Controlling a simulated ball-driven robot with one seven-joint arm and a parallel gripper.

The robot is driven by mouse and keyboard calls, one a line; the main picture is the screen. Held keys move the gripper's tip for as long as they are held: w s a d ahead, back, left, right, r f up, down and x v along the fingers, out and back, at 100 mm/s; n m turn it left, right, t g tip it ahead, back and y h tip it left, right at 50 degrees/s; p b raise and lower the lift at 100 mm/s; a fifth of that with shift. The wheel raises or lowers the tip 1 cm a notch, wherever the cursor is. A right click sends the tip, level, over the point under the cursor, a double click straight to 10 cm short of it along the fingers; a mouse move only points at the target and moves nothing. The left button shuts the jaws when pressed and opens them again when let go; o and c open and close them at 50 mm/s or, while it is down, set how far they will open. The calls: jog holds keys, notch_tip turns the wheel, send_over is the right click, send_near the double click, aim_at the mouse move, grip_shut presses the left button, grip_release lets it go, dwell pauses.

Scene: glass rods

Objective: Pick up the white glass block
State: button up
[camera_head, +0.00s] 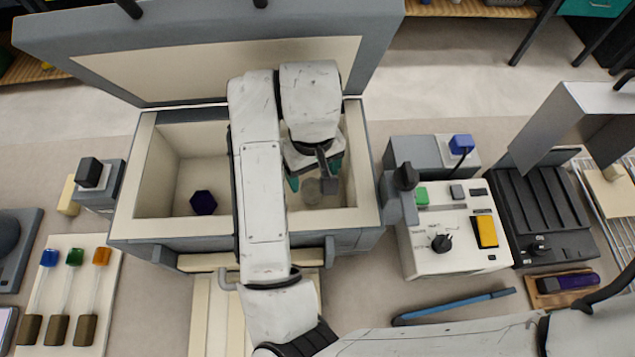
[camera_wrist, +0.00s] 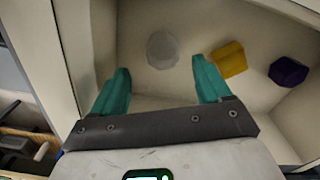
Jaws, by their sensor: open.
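The white glass block (camera_wrist: 162,50) is a pale, rounded, translucent piece on the floor of the open box (camera_head: 153,170). In the head view the block (camera_head: 312,192) shows faintly in the right part of the box, just below my gripper. My gripper (camera_wrist: 162,88) is inside the box with its two teal fingers apart and nothing between them. In the wrist view the block lies beyond the fingertips, roughly centred between them. In the head view my gripper (camera_head: 316,172) is partly covered by my arm.
The box walls surround my gripper. The raised lid (camera_head: 215,65) stands behind. A control panel (camera_head: 452,240) is on the right.

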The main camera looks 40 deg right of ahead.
aim_at(311, 186)
jog(key=shift+a+f+p, duration=0.2)
jog(key=shift+f+p, duration=0.2)
jog(key=shift+f, duration=2.65)
jog(key=shift+c, duration=0.4)
jog(key=c, duration=1.2)
jog(key=shift+w+r, duration=0.1)
